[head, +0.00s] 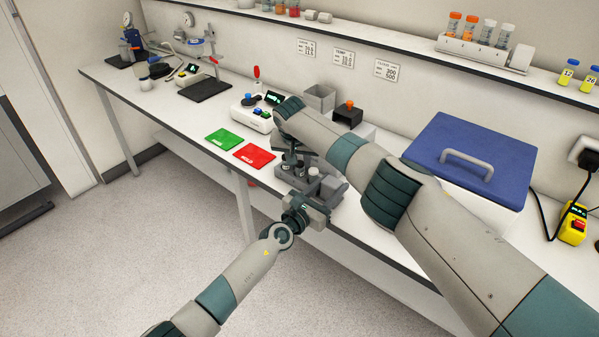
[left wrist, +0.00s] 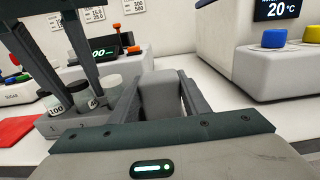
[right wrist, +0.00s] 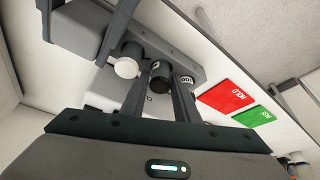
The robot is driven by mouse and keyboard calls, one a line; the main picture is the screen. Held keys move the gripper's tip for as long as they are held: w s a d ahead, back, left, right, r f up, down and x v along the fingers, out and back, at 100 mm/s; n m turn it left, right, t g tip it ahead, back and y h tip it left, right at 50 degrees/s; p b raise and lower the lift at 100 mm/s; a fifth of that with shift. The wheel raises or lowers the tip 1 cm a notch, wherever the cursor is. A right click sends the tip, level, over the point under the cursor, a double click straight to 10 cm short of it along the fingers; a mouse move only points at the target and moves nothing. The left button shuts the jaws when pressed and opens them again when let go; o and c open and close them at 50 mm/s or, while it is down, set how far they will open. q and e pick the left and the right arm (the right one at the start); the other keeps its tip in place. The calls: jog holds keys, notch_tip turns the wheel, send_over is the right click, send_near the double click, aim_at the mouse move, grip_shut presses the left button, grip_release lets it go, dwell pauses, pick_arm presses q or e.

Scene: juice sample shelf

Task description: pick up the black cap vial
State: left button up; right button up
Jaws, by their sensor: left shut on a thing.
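A grey vial rack (head: 309,183) stands at the bench's front edge. It also shows in the left wrist view (left wrist: 70,128). My left gripper (head: 321,196) is shut on the rack's grey end block (left wrist: 160,98). My right gripper (head: 292,166) reaches down over the rack with its fingers apart. In the right wrist view a dark-capped vial (right wrist: 160,72) stands between or just beyond its fingertips; contact cannot be told. A white-capped vial (right wrist: 126,68) stands on the other side, nearer the end block.
A red mat (head: 254,155) and a green mat (head: 224,139) lie left of the rack. A small device with a display (head: 252,117) stands behind them. A blue-lidded box (head: 470,150) fills the bench on the right.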

dwell(0.3)
grip_shut()
jog(key=shift+r, duration=0.1)
notch_tip(320, 180, up, 10)
jog(key=shift+f, duration=0.1)
dwell(0.5)
pick_arm(q)
jog(key=o, duration=1.4)
jog(key=shift+c, duration=0.2)
jog(key=shift+s, duration=0.1)
